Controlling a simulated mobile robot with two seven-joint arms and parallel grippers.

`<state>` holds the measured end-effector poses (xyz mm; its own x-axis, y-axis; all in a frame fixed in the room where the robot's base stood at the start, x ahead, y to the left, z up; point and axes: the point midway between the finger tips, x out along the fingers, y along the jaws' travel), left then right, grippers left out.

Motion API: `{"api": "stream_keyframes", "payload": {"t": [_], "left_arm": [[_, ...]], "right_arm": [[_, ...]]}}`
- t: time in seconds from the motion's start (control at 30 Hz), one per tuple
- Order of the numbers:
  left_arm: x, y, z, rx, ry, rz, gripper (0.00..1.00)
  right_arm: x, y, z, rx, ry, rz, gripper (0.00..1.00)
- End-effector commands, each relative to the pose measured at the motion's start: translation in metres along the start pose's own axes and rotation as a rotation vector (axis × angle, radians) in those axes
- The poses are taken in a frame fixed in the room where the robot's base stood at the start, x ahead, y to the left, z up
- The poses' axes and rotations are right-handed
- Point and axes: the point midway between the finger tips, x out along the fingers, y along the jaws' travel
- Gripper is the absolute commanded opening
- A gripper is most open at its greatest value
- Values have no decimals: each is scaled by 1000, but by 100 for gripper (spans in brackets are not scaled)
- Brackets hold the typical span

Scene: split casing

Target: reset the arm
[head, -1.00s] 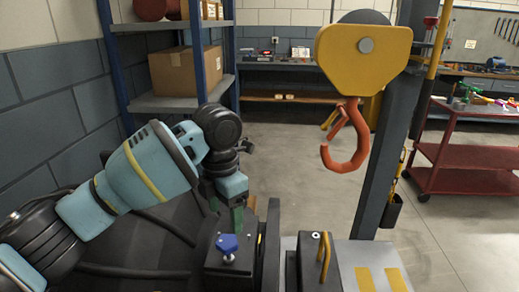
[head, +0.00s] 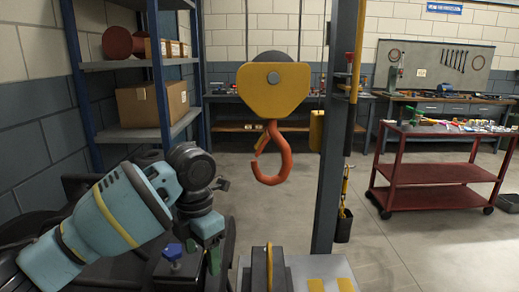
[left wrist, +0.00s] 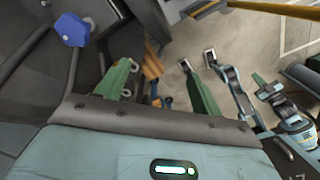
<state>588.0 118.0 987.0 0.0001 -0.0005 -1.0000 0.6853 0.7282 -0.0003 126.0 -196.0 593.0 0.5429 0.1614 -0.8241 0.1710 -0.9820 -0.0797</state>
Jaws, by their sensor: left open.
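My left arm, pale teal with black joints, comes in from the left in the head view. Its gripper (head: 214,258) points down with green fingers, to the right of a blue knob (head: 172,252) on a dark box. In the left wrist view the green fingers (left wrist: 165,82) stand apart with nothing between them, and the blue knob (left wrist: 72,28) is at upper left, clear of them. At the right of that view is a teal and black jointed part, perhaps my right arm; its jaw state is unclear. The right gripper does not show in the head view.
An orange hook (head: 272,160) hangs from a yellow block (head: 273,90) ahead, beside a dark post (head: 336,130). A dark box with a yellow handle (head: 268,265) is at the bottom. A red cart (head: 440,172) stands right, shelving (head: 135,66) left. Open floor lies between.

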Motion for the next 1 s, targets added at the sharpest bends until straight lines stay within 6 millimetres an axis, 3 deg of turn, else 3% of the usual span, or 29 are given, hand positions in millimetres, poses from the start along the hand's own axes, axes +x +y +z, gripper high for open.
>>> {"api": "stream_keyframes", "payload": {"t": [0.03, 0.47, 0.77, 1.0], "left_arm": [[0, 0, 0, -1, 0, 0, 66], [97, -48, 15, -424, -130, -165, 66], [173, -100, 10, -945, -214, -385, 66], [220, -134, -12, -1403, -233, -574, 66]], "right_arm": [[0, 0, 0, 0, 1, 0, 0], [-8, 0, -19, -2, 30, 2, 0], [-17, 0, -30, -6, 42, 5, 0], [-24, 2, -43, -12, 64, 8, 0]]}}
